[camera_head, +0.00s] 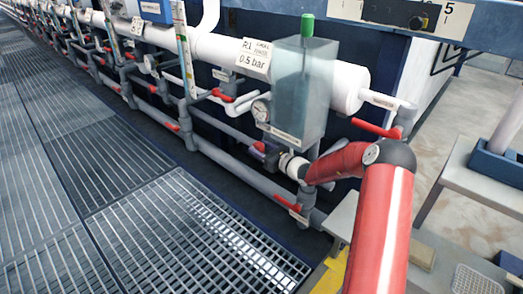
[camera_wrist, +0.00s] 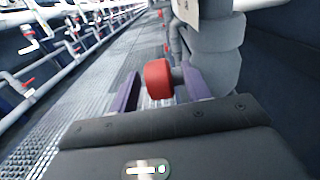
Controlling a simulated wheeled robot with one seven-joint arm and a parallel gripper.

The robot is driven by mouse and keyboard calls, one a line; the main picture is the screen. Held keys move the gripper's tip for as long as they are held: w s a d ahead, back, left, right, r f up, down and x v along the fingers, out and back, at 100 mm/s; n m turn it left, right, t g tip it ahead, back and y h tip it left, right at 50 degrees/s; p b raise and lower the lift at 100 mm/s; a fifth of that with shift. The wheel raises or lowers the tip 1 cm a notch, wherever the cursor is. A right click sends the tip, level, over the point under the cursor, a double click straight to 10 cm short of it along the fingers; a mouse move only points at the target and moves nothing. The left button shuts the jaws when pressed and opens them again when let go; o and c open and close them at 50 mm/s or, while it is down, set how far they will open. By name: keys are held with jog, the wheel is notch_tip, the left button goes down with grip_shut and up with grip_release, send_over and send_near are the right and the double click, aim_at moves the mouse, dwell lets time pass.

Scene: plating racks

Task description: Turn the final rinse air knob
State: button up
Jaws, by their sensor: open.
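A round red knob (camera_wrist: 158,79) on a short grey stem shows in the wrist view, next to a thick grey pipe fitting. It lies between the two purple fingers of my gripper (camera_wrist: 161,77). The fingers are apart, one on each side of the knob; I cannot tell if either touches it. In the head view my gripper (camera_head: 268,152) is at the pipes below a clear grey box, and a bit of the red knob (camera_head: 260,146) shows at its tip. No label on the knob is readable, so I cannot confirm it is the final rinse air knob.
A pressure gauge (camera_head: 261,110) and the clear box (camera_head: 303,85) with a green top are close above my gripper. A sign (camera_head: 254,56) reads 0.5 bar. Several red lever handles (camera_head: 287,201) line the grey pipes. Floor grating (camera_head: 130,200) lies open at left.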

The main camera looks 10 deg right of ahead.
jog(key=c, duration=1)
jog(key=shift+f+b, duration=0.4)
jog(key=shift+b, duration=0.45)
jog(key=shift+t+y+b, duration=0.3)
jog(key=shift+t+b, duration=0.05)
jog(key=shift+t, duration=0.15)
jog(key=shift+r, duration=0.3)
jog(key=o, duration=1)
jog(key=shift+r+p, duration=0.1)
jog(key=shift+p, duration=0.2)
